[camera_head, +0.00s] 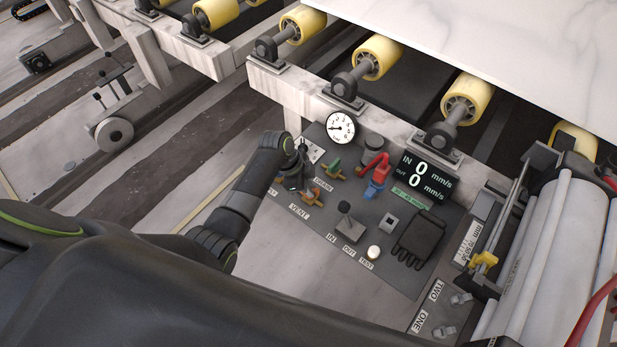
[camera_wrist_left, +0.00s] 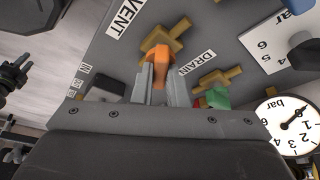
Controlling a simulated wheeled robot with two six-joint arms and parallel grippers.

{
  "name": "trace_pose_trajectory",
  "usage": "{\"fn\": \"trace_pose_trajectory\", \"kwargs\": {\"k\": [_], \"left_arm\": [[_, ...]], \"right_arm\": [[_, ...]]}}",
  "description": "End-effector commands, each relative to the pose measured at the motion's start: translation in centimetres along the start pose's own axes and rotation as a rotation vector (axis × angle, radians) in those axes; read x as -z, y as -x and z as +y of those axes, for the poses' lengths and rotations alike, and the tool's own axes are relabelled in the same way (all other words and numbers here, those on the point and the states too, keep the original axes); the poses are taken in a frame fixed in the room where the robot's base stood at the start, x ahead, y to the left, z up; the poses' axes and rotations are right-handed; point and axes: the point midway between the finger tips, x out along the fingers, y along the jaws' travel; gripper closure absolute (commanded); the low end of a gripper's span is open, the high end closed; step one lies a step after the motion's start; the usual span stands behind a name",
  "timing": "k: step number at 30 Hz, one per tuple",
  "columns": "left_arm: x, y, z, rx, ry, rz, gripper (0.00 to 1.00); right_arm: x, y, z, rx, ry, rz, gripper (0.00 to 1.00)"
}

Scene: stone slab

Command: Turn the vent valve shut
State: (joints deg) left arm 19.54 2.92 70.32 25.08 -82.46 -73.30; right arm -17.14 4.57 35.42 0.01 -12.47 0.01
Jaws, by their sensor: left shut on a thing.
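The vent valve has an orange handle (camera_wrist_left: 157,62) on a brass body (camera_wrist_left: 178,32), beside the VENT label (camera_wrist_left: 128,17) in the left wrist view. My left gripper (camera_wrist_left: 158,88) is shut on the orange handle, one finger on each side. My right gripper is not in view.
The drain valve's green handle (camera_wrist_left: 216,97) is close by. On the panel are a pressure gauge (camera_head: 340,127), a red-and-blue valve (camera_head: 375,172), a lever (camera_head: 346,222), a speed display (camera_head: 423,179) and dark gloves (camera_head: 417,238). Yellow rollers and a stone slab (camera_head: 530,45) stand behind.

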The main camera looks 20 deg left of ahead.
Motion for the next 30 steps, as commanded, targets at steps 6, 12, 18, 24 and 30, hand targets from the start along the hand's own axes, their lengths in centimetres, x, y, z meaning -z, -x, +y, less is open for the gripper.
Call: {"fn": "trace_pose_trajectory", "kwargs": {"k": [6, 12, 18, 24, 30], "left_arm": [[0.2, 0.6, 0.2, 0.078, 0.192, 0.0, 1.0], [0.3, 0.5, 0.3, 0.152, 0.367, 0.0, 1.0], [0.3, 0.4, 0.4, 0.223, 0.538, 0.0, 1.0], [0.3, 0.3, 0.4, 0.287, 0.688, 0.0, 1.0], [0.3, 0.2, 0.4, 0.335, 0.803, 0.0, 1.0]], "right_arm": [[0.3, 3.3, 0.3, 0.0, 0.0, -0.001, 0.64], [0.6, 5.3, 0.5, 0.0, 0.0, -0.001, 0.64], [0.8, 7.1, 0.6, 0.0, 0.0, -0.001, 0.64], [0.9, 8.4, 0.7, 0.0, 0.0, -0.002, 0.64], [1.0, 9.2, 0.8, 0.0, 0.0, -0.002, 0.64]]}}
